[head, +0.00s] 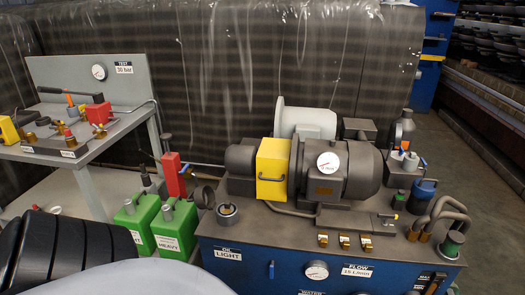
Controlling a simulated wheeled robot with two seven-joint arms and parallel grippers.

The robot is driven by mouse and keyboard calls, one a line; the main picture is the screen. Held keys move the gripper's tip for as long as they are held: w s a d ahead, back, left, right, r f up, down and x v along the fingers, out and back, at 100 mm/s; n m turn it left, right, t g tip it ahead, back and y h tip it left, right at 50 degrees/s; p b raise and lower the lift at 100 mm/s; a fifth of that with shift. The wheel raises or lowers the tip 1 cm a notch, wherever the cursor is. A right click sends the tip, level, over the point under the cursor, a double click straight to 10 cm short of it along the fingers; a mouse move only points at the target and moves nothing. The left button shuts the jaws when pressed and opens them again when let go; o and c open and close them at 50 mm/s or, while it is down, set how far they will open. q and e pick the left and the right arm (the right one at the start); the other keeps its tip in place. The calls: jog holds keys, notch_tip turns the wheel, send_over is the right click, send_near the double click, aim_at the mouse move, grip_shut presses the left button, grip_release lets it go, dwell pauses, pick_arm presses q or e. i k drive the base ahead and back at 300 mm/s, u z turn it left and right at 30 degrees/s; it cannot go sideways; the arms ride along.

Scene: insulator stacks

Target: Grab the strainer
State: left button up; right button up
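No part in the head view is clearly labelled as a strainer, so I cannot tell for sure which one it is. A small round grey cup-like fitting with a pale rim (227,214) stands on the left front corner of the blue hydraulic unit's dark top. A green and black cylinder (452,243) stands at the right front corner of the same unit. A dark blue cylinder (422,195) stands behind it, near the right edge. Neither of my grippers is in view.
The blue unit (240,265) carries a grey motor and pump (340,165) with a yellow block (272,168). Green cans (175,230) and a red hand pump (174,174) stand to its left. A grey test bench (85,150) is at far left. Bent pipes rise at right.

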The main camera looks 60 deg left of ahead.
aim_at(228, 209)
jog(key=u, duration=0.4)
jog(key=i, duration=0.95)
jog(key=u, duration=1.15)
jog(key=i, duration=0.25)
jog(key=u, duration=0.15)
